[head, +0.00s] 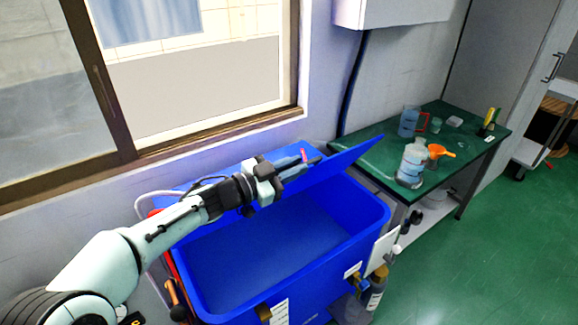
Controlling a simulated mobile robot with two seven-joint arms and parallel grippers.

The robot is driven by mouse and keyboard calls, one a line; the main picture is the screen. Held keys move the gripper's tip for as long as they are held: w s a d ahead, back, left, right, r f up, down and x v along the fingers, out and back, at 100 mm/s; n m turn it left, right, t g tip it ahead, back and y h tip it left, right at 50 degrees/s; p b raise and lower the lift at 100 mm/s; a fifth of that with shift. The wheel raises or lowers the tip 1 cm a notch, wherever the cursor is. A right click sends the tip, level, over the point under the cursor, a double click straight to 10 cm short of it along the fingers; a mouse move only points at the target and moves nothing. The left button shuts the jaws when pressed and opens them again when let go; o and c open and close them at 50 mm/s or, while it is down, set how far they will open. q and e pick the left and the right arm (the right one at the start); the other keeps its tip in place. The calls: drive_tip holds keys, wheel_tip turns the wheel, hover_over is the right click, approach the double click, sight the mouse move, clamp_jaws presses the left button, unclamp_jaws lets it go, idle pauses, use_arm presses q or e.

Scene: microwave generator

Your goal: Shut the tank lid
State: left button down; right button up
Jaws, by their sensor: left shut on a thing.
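A blue tank (371,220) stands below the window in the head view, with its top open and its inside showing empty. Its blue lid (345,158) is raised and slants over the back of the tank. My left arm reaches across the tank from the left. My left gripper (306,160) is at the lid and shut on it, near a small red mark. The arm hides part of the lid and the tank's back rim. My right gripper is not in view.
A green table (380,158) to the right holds a large clear bottle (412,165), an orange funnel (437,151) and a blue beaker (408,121). A window frame (130,160) and wall are behind the tank. Green floor (480,260) is clear at the right.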

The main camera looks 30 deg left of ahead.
use_arm(q)
drive_tip(key=shift+d, duration=0.1)
drive_tip(key=c, duration=1.2)
unclamp_jaws()
drive_tip(key=shift+o, duration=0.2)
drive_tip(key=v, duration=1.3)
drive_tip(key=shift+s, duration=0.15)
